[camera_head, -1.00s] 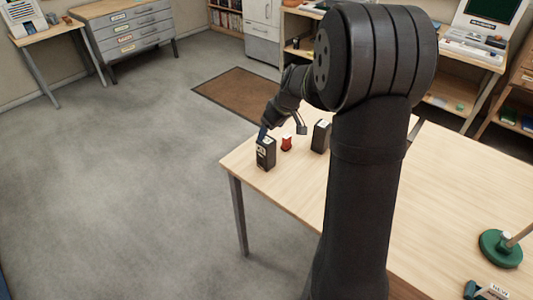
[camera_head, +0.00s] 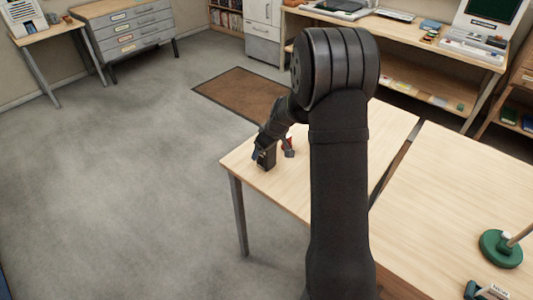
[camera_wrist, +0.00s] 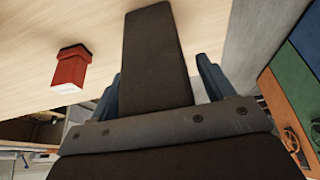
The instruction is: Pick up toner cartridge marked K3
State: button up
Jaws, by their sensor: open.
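A dark upright toner cartridge (camera_head: 267,160) stands near the front left corner of the light wood table (camera_head: 290,194). My gripper (camera_wrist: 160,66) is open, with its blue fingers on either side of a dark cartridge (camera_wrist: 152,45) in the wrist view. Gaps show beside it, more clearly on the right, and whether either finger touches it is hard to tell. In the head view my gripper (camera_head: 266,150) partly covers the cartridge from above. No K3 marking is readable. The second dark cartridge seen earlier is hidden behind my arm.
A small red object (camera_head: 288,142) stands close to the right of the cartridge; it also shows left of my fingers in the wrist view (camera_wrist: 72,69). A green lamp base (camera_head: 500,248) is far right. The table's left edge is near the cartridge.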

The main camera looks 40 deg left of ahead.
jog(key=shift+r, duration=0.1)
jog(key=c, duration=1.3)
